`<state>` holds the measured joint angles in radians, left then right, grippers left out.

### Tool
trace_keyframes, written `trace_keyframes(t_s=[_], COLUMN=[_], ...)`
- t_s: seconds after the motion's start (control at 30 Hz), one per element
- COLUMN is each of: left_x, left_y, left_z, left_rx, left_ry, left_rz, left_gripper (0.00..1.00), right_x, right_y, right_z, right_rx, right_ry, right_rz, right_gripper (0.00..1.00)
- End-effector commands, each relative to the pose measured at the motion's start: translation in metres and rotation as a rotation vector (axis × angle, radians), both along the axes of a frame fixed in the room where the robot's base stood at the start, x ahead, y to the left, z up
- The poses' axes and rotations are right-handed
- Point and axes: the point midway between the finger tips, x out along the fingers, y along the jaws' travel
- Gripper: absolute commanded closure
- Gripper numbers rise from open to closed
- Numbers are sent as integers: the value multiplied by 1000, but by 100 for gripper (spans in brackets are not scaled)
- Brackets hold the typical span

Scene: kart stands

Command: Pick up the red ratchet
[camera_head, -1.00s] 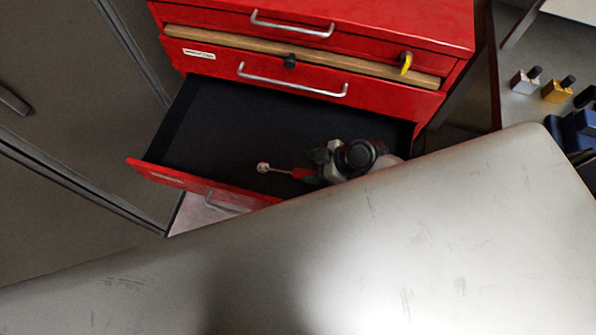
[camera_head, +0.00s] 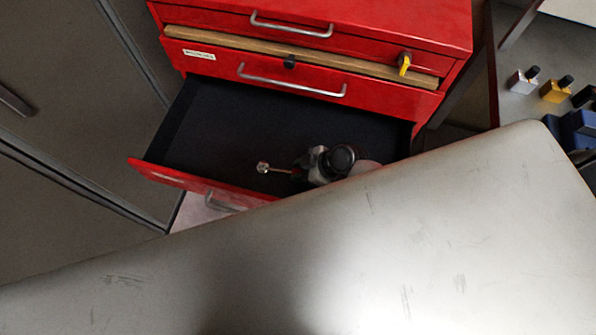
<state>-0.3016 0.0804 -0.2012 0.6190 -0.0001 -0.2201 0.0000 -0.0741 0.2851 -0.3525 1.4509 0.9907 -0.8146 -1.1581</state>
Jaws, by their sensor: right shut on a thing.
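The ratchet (camera_head: 264,168) shows as a silver head and short shaft pointing left, over the open drawer. The rest of it, with its handle, is hidden by my right gripper (camera_head: 303,168). My right gripper is shut on the ratchet, near the drawer's front right part. The drawer (camera_head: 185,182) is pulled out of the red cabinet and its dark floor looks otherwise empty. I cannot tell how high the ratchet is above the drawer floor. My left gripper is not in view.
The red cabinet (camera_head: 370,25) has closed drawers with metal handles above the open one. A large grey surface (camera_head: 420,250) fills the lower part of the view and hides what is beneath. At right, small bottles (camera_head: 522,81) stand on another surface. Grey doors (camera_head: 80,90) are at left.

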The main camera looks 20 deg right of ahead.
Motion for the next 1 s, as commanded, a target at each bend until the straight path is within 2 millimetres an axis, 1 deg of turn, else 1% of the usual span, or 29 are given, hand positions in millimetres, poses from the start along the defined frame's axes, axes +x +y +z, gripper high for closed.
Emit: trace_keyframes(t_s=[0.03,0.07,0.3,0.43,0.57,0.67,0.77,1.0], left_x=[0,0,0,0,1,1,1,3], left_y=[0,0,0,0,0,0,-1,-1], left_z=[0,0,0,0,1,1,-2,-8], left_rx=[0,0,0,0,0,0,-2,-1], left_ry=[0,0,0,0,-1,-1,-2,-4], left_rz=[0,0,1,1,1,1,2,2], left_gripper=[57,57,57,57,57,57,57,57], right_x=[0,0,0,1,1,1,-13,-44], right_y=[0,0,0,0,0,0,-18,-60], right_z=[0,1,1,7,22,42,52,83], right_rx=[0,1,0,0,-1,-1,-6,-5], right_ry=[0,-1,-2,-3,-5,-9,-2,-1], right_rz=[0,-1,0,1,2,4,3,5], right_gripper=[96,99,99,99,99,99,99,99])
